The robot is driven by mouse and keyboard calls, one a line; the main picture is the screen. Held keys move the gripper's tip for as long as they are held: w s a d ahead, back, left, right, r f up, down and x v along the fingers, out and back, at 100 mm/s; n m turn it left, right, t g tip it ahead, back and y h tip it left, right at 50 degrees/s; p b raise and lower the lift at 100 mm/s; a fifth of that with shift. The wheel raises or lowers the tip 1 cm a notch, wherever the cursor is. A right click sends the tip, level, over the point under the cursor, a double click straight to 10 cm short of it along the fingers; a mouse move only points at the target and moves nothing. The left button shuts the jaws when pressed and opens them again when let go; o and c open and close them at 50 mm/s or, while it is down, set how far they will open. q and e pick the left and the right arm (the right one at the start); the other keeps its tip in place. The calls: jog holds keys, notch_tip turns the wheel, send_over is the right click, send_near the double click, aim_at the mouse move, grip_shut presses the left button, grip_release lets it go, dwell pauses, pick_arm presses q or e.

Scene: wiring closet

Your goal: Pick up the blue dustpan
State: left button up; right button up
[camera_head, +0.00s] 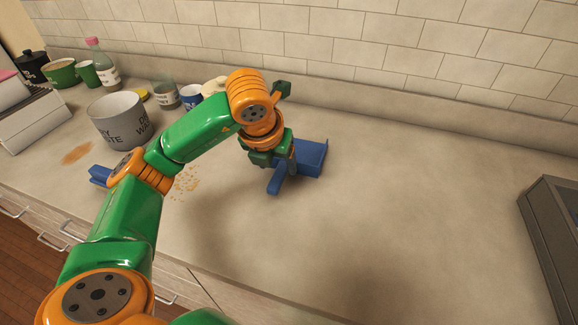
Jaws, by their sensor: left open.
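The blue dustpan (314,154) lies on the counter near the middle of the head view. Its handle (276,184) points toward the front left. My left gripper (284,165) is open and pointed down over the dustpan, where the handle meets the pan. The gripper and wrist hide part of the dustpan. I cannot tell whether the fingers touch it. My right gripper is out of view.
A grey waste bin (118,122), cups, a pink-capped bottle (103,62) and a white appliance (38,120) stand at the left. Crumbs (187,181) and a blue object (98,174) lie near my arm. A dark box (552,230) stands at right; the counter between is clear.

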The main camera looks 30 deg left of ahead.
aim_at(278, 176)
pick_arm(q)
jog(key=x, duration=0.2)
jog(key=p+x, duration=0.1)
jog(key=x, duration=0.2)
jog(key=shift+a+f+p, duration=0.3)
jog(key=shift+a+p, duration=0.05)
jog(key=shift+a, duration=0.1)
jog(key=shift+w+f, duration=0.2)
jog(key=shift+f, duration=0.05)
jog(key=shift+f+b, duration=0.25)
jog(key=shift+b, duration=0.2)
grip_shut()
dwell(1.0)
